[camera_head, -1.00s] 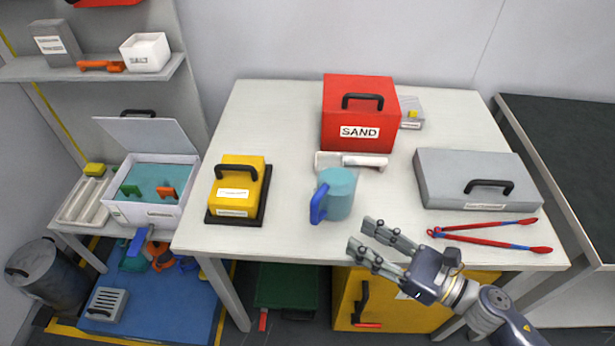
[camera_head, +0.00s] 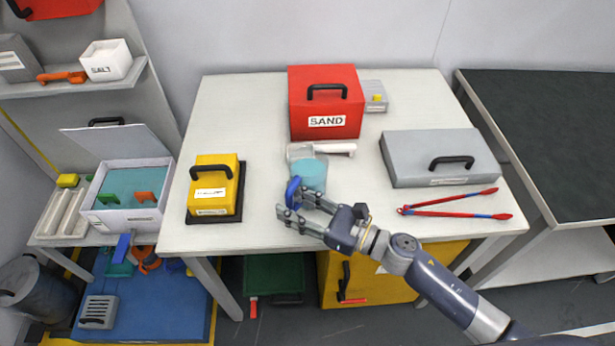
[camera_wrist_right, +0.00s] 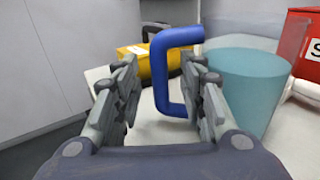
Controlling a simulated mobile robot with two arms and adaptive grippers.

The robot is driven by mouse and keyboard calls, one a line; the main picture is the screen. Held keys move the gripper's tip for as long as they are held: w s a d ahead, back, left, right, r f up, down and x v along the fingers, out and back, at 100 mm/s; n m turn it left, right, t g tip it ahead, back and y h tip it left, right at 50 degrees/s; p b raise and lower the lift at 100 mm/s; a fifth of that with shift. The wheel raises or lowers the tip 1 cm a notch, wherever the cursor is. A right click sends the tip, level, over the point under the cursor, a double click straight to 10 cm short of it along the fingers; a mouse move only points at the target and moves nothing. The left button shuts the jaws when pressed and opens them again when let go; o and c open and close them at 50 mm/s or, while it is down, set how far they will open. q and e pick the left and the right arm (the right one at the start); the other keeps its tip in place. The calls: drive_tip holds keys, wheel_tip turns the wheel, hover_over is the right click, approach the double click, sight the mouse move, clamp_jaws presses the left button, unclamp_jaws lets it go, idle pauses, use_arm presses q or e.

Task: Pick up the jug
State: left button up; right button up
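The jug (camera_head: 312,172) is a teal cylinder with a blue handle and stands upright near the front middle of the white table. My right gripper (camera_head: 292,207) is at the jug's front, its fingers apart. In the right wrist view the jug's body (camera_wrist_right: 247,88) is to the right, and its blue handle (camera_wrist_right: 162,75) shows between and beyond the open fingertips of my right gripper (camera_wrist_right: 162,88). I cannot tell whether the right finger touches the jug. In the head view the fingers hide part of the jug's lower side. My left gripper is not in view.
A yellow case (camera_head: 214,190) stands left on the table (camera_head: 262,225). A grey case (camera_head: 440,158) and red tongs (camera_head: 455,204) lie to the right. The table's front edge is close.

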clamp_jaws()
drive_tip(key=shift+w+r, duration=0.1)
drive_tip(key=shift+r, duration=0.15)
